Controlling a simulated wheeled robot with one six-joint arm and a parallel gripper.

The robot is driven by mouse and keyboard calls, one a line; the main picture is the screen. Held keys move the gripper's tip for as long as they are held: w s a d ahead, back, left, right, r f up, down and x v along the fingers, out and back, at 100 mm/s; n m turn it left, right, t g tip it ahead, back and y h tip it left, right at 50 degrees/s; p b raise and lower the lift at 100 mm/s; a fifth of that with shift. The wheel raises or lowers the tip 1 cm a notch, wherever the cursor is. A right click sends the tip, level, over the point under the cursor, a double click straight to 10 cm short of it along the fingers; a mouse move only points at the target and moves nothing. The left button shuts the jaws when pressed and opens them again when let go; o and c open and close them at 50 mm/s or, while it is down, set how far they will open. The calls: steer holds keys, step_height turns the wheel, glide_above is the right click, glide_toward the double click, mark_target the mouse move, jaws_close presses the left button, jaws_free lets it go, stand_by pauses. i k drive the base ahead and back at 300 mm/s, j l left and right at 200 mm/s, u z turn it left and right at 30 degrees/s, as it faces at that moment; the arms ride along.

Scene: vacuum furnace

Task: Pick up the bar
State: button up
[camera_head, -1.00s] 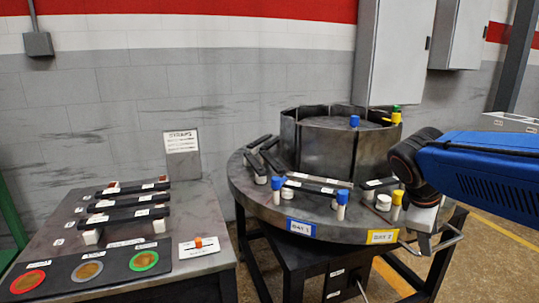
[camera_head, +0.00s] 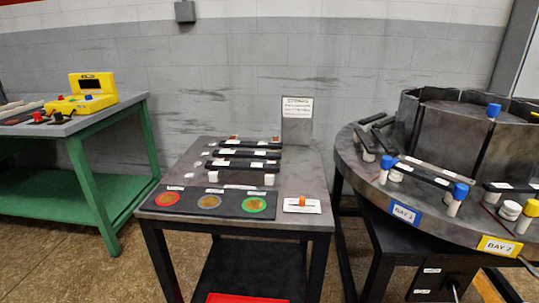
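Several dark bars with white labels are in view. A back bar (camera_head: 247,142), a middle bar (camera_head: 236,153) and a front bar (camera_head: 228,163) lie across supports on the middle table (camera_head: 285,240). On the round table (camera_head: 345,165) at right, another dark bar (camera_head: 424,173) spans posts at bay 1, and one more bar (camera_head: 512,187) is cut by the right edge. The frames do not show which bar is meant. Only a thin grey sliver, apparently my gripper (camera_head: 530,266), shows at the lower right edge. Its opening is hidden.
A sign (camera_head: 297,120) stands behind. A green table (camera_head: 70,195) with a yellow case (camera_head: 85,95) is at left. Floor shows between the tables. Blue-capped posts (camera_head: 457,199) rise at right.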

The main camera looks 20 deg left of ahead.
mark_target(267, 167)
steer(key=u, duration=1.25)
